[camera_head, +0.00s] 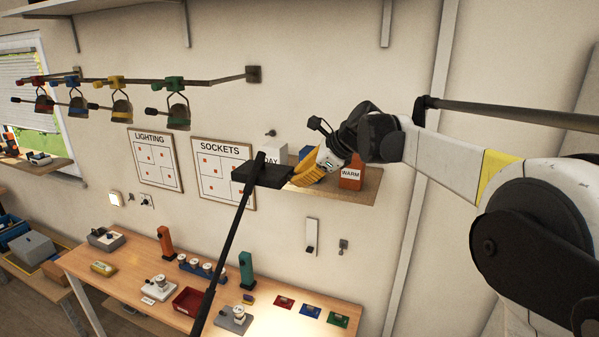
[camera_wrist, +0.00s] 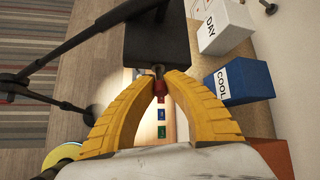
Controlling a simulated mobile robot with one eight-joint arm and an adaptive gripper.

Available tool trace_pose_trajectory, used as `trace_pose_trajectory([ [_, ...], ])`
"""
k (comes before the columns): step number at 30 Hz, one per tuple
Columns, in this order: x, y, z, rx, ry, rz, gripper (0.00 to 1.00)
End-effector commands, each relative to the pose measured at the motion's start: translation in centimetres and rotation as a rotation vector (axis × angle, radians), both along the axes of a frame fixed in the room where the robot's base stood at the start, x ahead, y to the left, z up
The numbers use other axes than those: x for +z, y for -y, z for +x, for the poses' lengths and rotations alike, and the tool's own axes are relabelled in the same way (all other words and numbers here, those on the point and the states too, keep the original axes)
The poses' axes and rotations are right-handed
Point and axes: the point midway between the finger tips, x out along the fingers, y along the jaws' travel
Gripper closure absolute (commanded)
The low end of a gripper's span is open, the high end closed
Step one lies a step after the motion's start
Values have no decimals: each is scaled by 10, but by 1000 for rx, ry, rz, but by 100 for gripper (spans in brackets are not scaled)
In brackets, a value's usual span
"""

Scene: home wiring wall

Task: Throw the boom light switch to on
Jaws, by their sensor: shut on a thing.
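The boom light is a black box-shaped head (camera_head: 263,173) on a long dark pole (camera_head: 228,245), and its head also fills the top middle of the wrist view (camera_wrist: 157,42). A small dark stub, the boom light switch (camera_wrist: 158,70), sticks out of the head's near edge. My gripper (camera_head: 297,180) has yellow fingers and is beside the right end of the head. In the wrist view its fingertips (camera_wrist: 158,86) close around the end of the switch. The fingers hide part of the switch, so I cannot tell its exact position.
A shelf (camera_head: 362,192) behind my gripper holds a white DAY box (camera_wrist: 223,25), a blue COOL box (camera_wrist: 238,82) and an orange WARM box (camera_head: 351,175). Below, a workbench (camera_head: 135,258) carries red, blue and green plates.

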Motion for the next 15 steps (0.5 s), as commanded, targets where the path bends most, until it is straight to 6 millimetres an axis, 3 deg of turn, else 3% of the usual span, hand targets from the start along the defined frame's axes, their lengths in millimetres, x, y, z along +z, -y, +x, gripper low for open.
trace_pose_trajectory([
  [15,7,-3,2,0,-64,-176,100],
])
